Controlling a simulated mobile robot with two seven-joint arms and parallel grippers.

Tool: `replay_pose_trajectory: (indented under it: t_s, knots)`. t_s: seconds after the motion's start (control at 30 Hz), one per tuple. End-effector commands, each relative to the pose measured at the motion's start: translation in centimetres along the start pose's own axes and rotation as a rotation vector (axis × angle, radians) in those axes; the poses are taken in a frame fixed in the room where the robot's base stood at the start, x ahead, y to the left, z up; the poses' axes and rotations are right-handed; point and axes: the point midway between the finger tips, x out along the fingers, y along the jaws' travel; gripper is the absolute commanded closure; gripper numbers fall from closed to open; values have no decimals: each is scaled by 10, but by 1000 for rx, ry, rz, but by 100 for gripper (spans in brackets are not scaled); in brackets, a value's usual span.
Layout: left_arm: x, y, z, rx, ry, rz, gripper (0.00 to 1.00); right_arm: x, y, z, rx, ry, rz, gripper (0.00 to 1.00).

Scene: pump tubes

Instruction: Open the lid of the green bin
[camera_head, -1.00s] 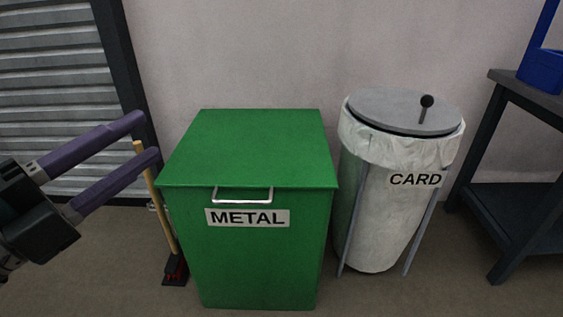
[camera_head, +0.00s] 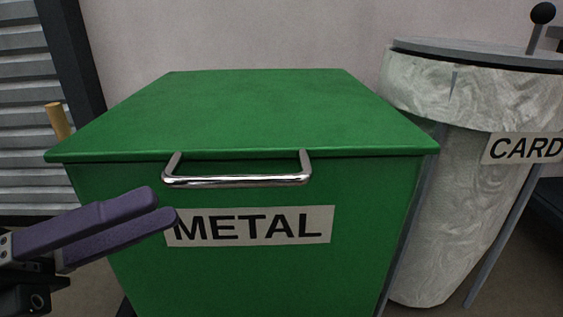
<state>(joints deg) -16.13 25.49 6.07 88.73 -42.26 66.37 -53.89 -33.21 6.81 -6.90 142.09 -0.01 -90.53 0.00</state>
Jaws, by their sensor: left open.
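The green bin (camera_head: 270,275) stands in the middle of the view, with a METAL label (camera_head: 250,226) on its front. Its flat green lid (camera_head: 250,112) is closed. A shiny metal handle (camera_head: 238,180) sticks out from the lid's front edge. My left gripper (camera_head: 166,208), with purple fingers, is open and empty. It is in front of the bin, to the left of and a little below the handle, and it covers the label's left end. It looks apart from the handle. My right gripper is not in view.
A CARD bin with a whitish bag (camera_head: 455,190) and a grey lid (camera_head: 480,52) stands close at the right. A wooden broom handle (camera_head: 57,121) shows behind the bin at the left, before a grey shutter (camera_head: 20,110). A wall is behind the bins.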

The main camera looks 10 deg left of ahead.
Motion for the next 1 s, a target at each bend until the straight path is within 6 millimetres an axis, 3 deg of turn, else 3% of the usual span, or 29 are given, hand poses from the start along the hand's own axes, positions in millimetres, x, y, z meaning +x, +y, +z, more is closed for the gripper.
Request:
replay_pose_trajectory:
  t_s: [0.2, 0.4, 0.77, 1.0]
  knots:
    - [43, 0, 0, 2, -1, -4, 55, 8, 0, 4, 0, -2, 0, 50]
    - [70, 0, 0, 0, -1, -1, 55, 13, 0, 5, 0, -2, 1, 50]
    - [77, 0, 1, -1, -2, 0, 55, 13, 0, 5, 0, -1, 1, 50]
    - [77, 0, 0, -2, -2, 0, 81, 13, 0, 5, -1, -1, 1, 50]
